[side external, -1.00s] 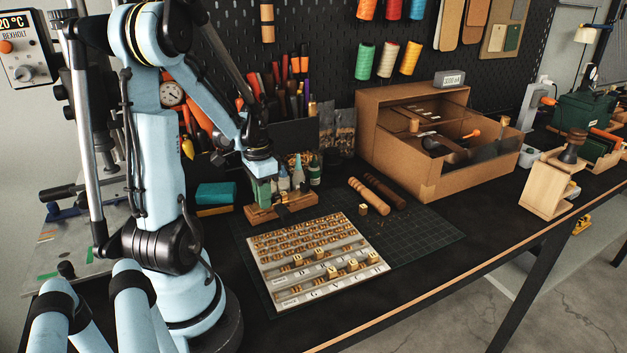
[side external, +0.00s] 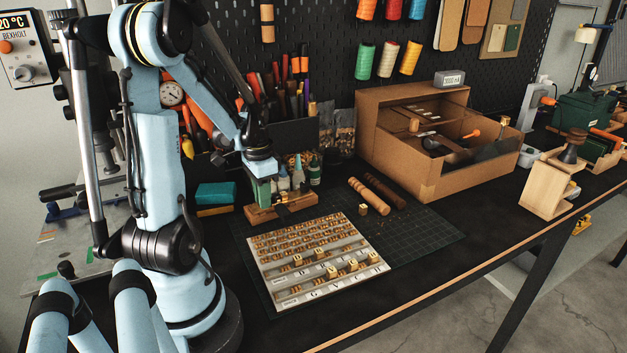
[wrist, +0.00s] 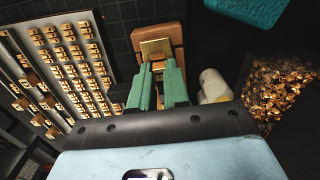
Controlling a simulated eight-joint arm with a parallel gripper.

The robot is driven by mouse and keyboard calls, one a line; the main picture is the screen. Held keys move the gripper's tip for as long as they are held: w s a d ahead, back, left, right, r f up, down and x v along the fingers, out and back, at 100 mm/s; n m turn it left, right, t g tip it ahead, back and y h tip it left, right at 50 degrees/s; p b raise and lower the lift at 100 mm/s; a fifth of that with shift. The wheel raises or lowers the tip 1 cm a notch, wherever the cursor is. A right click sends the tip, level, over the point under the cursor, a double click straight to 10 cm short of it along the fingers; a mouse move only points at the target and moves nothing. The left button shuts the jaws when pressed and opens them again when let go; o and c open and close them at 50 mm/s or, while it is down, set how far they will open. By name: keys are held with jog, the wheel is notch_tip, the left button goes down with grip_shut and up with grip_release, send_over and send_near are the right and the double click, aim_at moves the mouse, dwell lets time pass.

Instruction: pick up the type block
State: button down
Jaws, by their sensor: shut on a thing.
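My gripper (wrist: 158,72) has green fingers and is shut on a brass type block (wrist: 155,48). The block shows at the fingertips in the wrist view, over a wooden holder (wrist: 171,33). In the side view my gripper (side external: 277,196) is low at the wooden holder (side external: 262,215), left of the bottles. The block is small and partly hidden there. I cannot tell whether it still touches the holder.
A type tray (side external: 310,250) with several brass pieces lies on the dark cutting mat (side external: 425,238). A small loose block (side external: 363,209) and wooden handles (side external: 366,193) lie behind it. Bottles (side external: 299,174) stand close right of my gripper. A cardboard box (side external: 400,165) stands farther right.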

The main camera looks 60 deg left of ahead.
dwell(0.4)
jog(key=shift+r, duration=0.85)
notch_tip(320, 180, up, 2)
jog(key=shift+r, duration=0.1)
jog(key=w+d+r, duration=0.3)
jog(key=d+r, duration=0.8)
jog(key=shift+w+r, duration=0.2)
jog(key=shift+w, duration=0.2)
